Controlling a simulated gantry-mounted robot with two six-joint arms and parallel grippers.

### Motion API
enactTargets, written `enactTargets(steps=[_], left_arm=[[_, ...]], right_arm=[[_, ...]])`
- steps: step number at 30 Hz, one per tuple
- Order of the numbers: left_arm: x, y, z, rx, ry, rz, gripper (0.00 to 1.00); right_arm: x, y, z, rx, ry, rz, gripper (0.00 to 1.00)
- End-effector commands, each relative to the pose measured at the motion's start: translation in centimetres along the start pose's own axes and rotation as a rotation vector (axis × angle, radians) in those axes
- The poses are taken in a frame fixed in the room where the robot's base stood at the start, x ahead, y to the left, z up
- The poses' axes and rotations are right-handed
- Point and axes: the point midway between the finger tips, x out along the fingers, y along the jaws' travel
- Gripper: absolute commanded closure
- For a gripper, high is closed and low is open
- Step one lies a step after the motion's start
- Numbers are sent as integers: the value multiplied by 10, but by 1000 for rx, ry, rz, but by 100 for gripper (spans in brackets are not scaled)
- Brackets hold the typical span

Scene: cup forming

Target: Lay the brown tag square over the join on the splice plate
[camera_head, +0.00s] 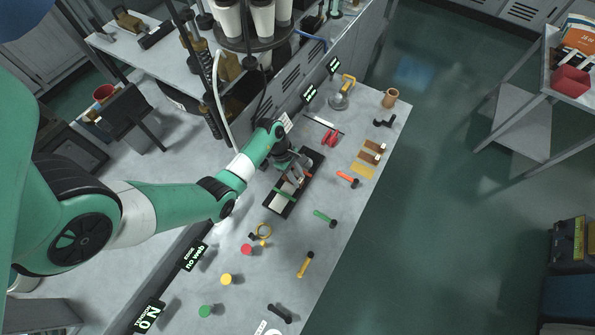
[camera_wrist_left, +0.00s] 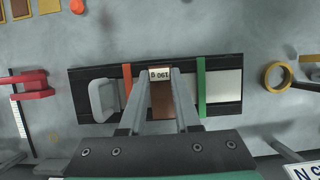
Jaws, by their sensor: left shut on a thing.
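The splice plate (camera_head: 282,206) is a long black tray on the bench under my left arm. In the left wrist view the plate (camera_wrist_left: 85,77) lies crosswise, with pale strip material, an orange band (camera_wrist_left: 127,82), a green band (camera_wrist_left: 201,85) and a light grey loop handle (camera_wrist_left: 103,101). My left gripper (camera_wrist_left: 160,73) is over the plate between the two bands, shut on the brown tag (camera_wrist_left: 161,100), which has a white printed end. The tag looks roughly square across the plate. The join is hidden beneath it, and I cannot tell if the tag touches. My right gripper is not in view.
More brown tags (camera_head: 371,156) lie to the right on the bench. Coloured buttons (camera_head: 226,279) line the near left. Bench between tools is bare.

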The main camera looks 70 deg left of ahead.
Motion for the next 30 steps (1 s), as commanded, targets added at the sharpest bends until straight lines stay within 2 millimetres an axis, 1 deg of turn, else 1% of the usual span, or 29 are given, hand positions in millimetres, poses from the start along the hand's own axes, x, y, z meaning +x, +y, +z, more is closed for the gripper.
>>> enactTargets(steps=[20,29,30], left_arm=[[12,0,-5,0,0,0,100],[11,0,-5,0,0,0,100],[11,0,-5,0,0,0,62]], right_arm=[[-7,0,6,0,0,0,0],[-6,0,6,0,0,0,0],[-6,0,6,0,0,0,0]])
